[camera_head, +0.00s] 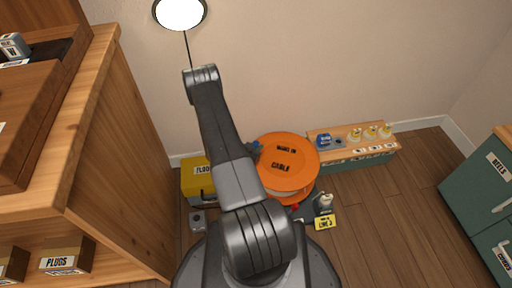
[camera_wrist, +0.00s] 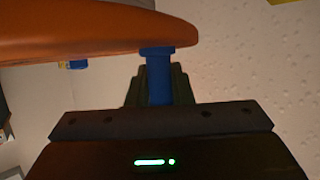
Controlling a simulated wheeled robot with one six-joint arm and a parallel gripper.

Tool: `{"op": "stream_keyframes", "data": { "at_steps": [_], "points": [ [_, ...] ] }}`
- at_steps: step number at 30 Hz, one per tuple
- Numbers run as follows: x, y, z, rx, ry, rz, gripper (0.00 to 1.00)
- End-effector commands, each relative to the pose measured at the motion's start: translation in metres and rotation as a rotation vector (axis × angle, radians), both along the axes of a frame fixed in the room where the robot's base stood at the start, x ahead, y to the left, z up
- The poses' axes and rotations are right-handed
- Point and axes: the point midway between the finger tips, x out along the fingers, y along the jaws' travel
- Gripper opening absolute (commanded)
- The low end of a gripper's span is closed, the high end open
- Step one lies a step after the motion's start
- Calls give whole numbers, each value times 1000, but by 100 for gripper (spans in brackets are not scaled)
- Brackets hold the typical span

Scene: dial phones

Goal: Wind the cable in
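The orange cable reel (camera_head: 288,160) stands near the wall in the head view, with black lettering on its face that includes "CABLE". My arm covers its left side. A blue crank handle (camera_head: 255,147) shows at its upper left edge. In the wrist view the reel's orange disc (camera_wrist: 90,35) fills the upper left, and the blue handle (camera_wrist: 159,80) stands upright from my gripper to the disc's rim. My gripper (camera_wrist: 159,88) has its dark fingers close on both sides of the handle and appears shut on it. In the head view the gripper is hidden behind my arm.
A yellow box (camera_head: 199,184) stands left of the reel. A grey unit with a yellow label (camera_head: 325,222) lies at its lower right. A low bench (camera_head: 352,143) with small items is to the right. A wooden cabinet (camera_head: 128,170) fills the left, green drawers (camera_head: 478,195) the right.

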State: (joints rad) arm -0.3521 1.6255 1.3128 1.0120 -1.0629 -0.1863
Motion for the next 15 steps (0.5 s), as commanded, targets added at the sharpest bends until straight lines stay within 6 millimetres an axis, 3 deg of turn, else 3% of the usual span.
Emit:
{"op": "stream_keyframes", "data": {
  "at_steps": [15],
  "points": [
    [-11,2,-1,-2,4,72,0]
  ]
}}
